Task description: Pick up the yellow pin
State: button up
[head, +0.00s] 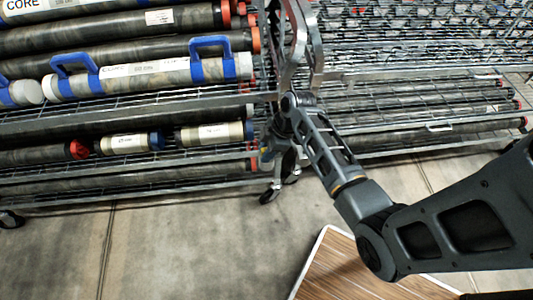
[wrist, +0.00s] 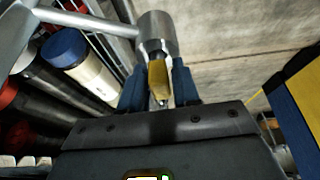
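The yellow pin (wrist: 158,78) is a small yellow piece at the end of a grey metal cylinder (wrist: 158,32) in the wrist view. My gripper (wrist: 160,88) has its two dark blue fingers on either side of the pin, very close to it. I cannot tell whether the fingers press on it or leave thin gaps. In the head view my gripper (head: 277,132) is at the upright metal end frame of the rack, small and partly hidden by my own arm. The pin cannot be made out clearly there.
A rack (head: 130,123) with dark core tubes stands at left, and a second wire rack (head: 420,60) at right. A white tube with a blue cap (wrist: 82,58) lies close left of my gripper. A wood-topped surface (head: 340,270) is in front; bare concrete floor (head: 160,240) lies left.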

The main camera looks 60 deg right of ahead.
grip_shut()
